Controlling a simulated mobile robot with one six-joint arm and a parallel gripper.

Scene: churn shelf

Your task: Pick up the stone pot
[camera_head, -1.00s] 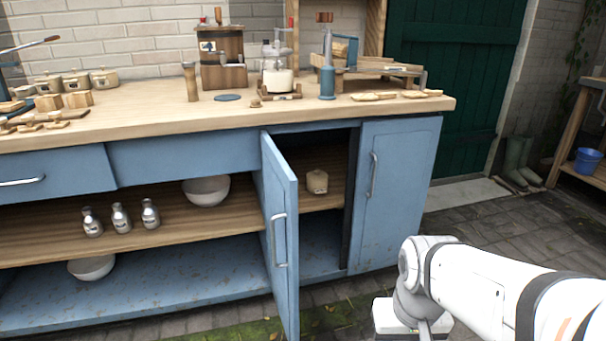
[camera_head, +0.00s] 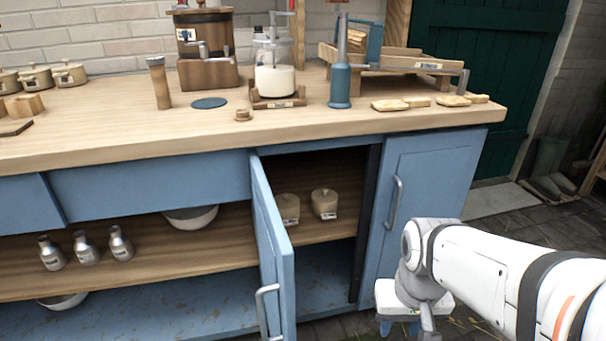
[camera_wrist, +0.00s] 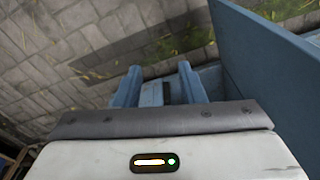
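Two small cream lidded pots with labels too small to read stand on the wooden shelf inside the open cabinet in the head view. The left pot (camera_head: 287,209) is partly behind the open blue door; the right pot (camera_head: 324,204) is in clear view. Several similar lidded pots, one being the near pot (camera_head: 69,75), stand on the counter at the far left. I cannot tell which is the stone pot. My gripper (camera_wrist: 160,68) is open and empty, pointing down beside a blue panel over the paving. In the head view it is low at the right, outside the cabinet.
The open door (camera_head: 273,250) juts toward me left of the pots. The closed right door (camera_head: 425,190) stands behind my arm. The counter (camera_head: 240,130) overhangs the opening.

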